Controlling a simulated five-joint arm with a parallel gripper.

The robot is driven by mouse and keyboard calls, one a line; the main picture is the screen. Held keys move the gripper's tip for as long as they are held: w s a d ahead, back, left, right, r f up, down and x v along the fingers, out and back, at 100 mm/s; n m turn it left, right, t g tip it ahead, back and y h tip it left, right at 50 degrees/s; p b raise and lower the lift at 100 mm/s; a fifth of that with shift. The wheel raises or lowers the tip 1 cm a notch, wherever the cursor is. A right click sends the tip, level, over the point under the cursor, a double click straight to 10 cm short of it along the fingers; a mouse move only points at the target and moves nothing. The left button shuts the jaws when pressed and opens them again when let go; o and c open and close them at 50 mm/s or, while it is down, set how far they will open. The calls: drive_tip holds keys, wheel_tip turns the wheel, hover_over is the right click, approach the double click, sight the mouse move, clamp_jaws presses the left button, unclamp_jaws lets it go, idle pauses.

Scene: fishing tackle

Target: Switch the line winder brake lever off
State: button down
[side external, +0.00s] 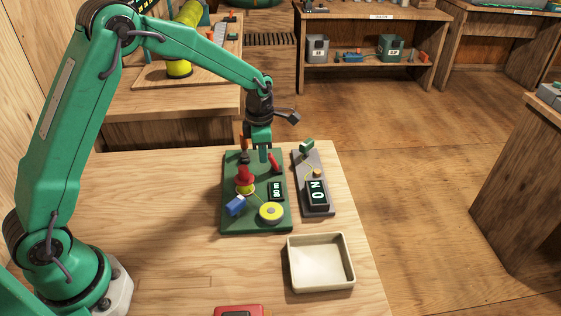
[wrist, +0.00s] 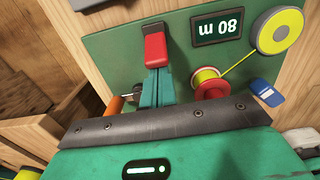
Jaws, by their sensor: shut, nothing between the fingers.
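The line winder is a green board (side external: 257,225) on the bench, with a red-topped spool (side external: 244,174), a yellow wheel (side external: 271,212) and a small "80 m" display (side external: 277,191). A red lever (side external: 275,163) stands near its far edge; it also shows in the wrist view (wrist: 155,47). My gripper (side external: 263,155) is shut and empty, pointing down just left of the red lever. In the wrist view its teal fingertips (wrist: 155,84) lie close to the lever's end; I cannot tell whether they touch. The lever's base is partly hidden.
A grey board (side external: 321,211) with a display of letters N and O and a green handle (side external: 306,146) lies right of the winder. A cream tray (side external: 320,287) and a red object (side external: 239,311) are nearer. The bench is clear left of the winder.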

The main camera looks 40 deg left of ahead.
sight(273, 158)
drive_tip(key=shift+w+d+r, duration=0.2)
drive_tip(key=shift+w+d, duration=0.05)
drive_tip(key=shift+d, duration=0.05)
drive_tip(key=shift+w+d+r, duration=0.15)
drive_tip(key=shift+w+d, duration=0.15)
drive_tip(key=shift+w+d+r+g, duration=0.15)
drive_tip(key=shift+w+d+g, duration=0.3)
drive_tip(key=shift+g, duration=0.15)
drive_tip(key=shift+r, duration=0.25)
drive_tip(key=shift+r, duration=0.55)
idle(0.4)
